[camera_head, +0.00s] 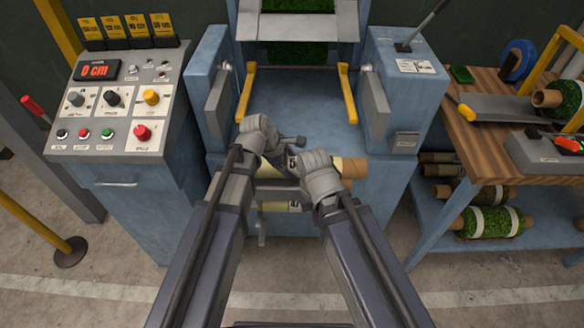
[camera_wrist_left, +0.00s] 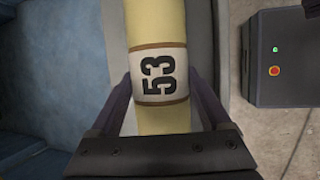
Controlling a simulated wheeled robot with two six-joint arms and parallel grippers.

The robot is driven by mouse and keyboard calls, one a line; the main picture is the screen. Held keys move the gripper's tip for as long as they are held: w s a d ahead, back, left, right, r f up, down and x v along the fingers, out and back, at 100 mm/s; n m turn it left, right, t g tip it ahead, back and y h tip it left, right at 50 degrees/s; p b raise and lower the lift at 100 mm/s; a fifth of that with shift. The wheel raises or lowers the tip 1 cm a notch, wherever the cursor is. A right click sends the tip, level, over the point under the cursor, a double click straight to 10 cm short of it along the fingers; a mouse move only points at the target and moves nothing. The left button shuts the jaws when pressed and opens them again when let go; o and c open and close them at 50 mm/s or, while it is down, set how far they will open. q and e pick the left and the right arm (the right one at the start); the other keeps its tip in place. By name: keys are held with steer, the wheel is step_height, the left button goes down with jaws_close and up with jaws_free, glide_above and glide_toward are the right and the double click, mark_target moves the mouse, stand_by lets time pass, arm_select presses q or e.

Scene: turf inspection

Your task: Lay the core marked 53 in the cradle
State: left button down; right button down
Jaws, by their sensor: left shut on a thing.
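The core marked 53 (camera_wrist_left: 158,75) is a pale yellow roll with a white, brown-edged label. In the left wrist view my left gripper (camera_wrist_left: 163,92) has a finger on each side of it at the label and is shut on it. In the head view this core (camera_head: 353,168) lies crosswise at the machine's front, partly hidden by both hands. My left gripper (camera_head: 284,157) is at its left part. My right gripper (camera_head: 320,182) is beside its right part; its fingers are hidden. Two yellow arms (camera_head: 347,94) on the blue machine may be the cradle; the space between them is empty.
A control panel (camera_head: 110,95) reading 0 cm stands left. A wooden bench (camera_head: 482,150) with tools stands right, with turf rolls (camera_head: 490,222) on the shelf below.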

arm_select(q)
steer(key=shift+w+f+b, duration=0.35)
steer(key=shift+f+b, duration=0.35)
steer(key=shift+f, duration=0.15)
steer(key=shift+w+f+b, duration=0.35)
steer(key=shift+f+b, duration=0.3)
steer(key=shift+f, duration=0.2)
jaws_free()
steer(key=shift+r, duration=0.1)
steer(key=p+v, duration=0.7)
steer(key=shift+s+a+r, duration=0.15)
steer(key=shift+r, duration=0.25)
steer(key=shift+f, duration=0.1)
